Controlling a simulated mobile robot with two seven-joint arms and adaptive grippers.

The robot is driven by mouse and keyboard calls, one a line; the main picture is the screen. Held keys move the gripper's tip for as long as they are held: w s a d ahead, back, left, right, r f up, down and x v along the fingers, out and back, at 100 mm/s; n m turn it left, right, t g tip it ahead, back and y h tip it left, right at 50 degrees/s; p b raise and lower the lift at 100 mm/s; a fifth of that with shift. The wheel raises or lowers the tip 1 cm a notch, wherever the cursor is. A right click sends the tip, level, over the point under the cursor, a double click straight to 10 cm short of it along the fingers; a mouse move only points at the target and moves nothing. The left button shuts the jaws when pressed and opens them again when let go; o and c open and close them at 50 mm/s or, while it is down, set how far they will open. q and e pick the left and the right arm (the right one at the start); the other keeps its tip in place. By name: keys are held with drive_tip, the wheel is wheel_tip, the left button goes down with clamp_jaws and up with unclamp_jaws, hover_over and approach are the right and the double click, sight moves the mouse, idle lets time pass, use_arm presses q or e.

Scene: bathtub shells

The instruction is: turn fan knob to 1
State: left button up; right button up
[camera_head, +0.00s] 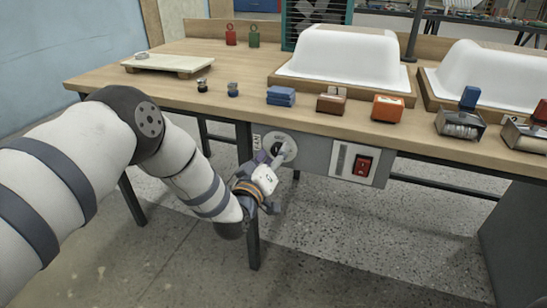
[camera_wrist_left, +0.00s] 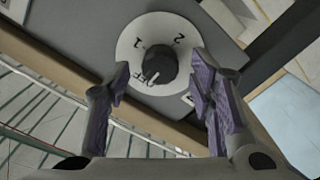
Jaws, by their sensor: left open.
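The fan knob (camera_wrist_left: 160,66) is a round black knob on a pale dial plate (camera_wrist_left: 133,42) marked 1, 2 and OFF. A small white mark on the knob points toward OFF. In the head view, the dial (camera_head: 272,139) sits on the grey panel under the table's front edge, next to a FAN label. My left gripper (camera_head: 268,168) is just in front of it and partly covers the knob. In the left wrist view, the open left gripper (camera_wrist_left: 161,66) has one purple-padded finger on each side of the knob, with gaps showing. My right gripper is not in view.
A red switch (camera_head: 362,165) is on the panel right of the dial. A dark table leg (camera_head: 250,240) stands close to my left wrist.

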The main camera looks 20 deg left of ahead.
use_arm(q)
drive_tip(key=shift+w, duration=0.1)
drive_tip(key=shift+c, duration=0.3)
drive_tip(key=c, duration=1.1)
drive_tip(key=shift+m, duration=0.3)
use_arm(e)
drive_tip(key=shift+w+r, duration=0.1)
use_arm(q)
drive_tip(key=m+p, duration=0.1)
drive_tip(key=m, duration=0.2)
drive_tip(key=shift+r+m, duration=0.15)
drive_tip(key=shift+m, duration=0.25)
drive_tip(key=m+p, duration=0.1)
drive_tip(key=m, duration=0.3)
drive_tip(key=shift+d+m, duration=0.15)
drive_tip(key=shift+m, duration=0.15)
drive_tip(key=m, duration=0.8)
drive_tip(key=shift+f+m, duration=0.2)
drive_tip(key=shift+m, duration=0.1)
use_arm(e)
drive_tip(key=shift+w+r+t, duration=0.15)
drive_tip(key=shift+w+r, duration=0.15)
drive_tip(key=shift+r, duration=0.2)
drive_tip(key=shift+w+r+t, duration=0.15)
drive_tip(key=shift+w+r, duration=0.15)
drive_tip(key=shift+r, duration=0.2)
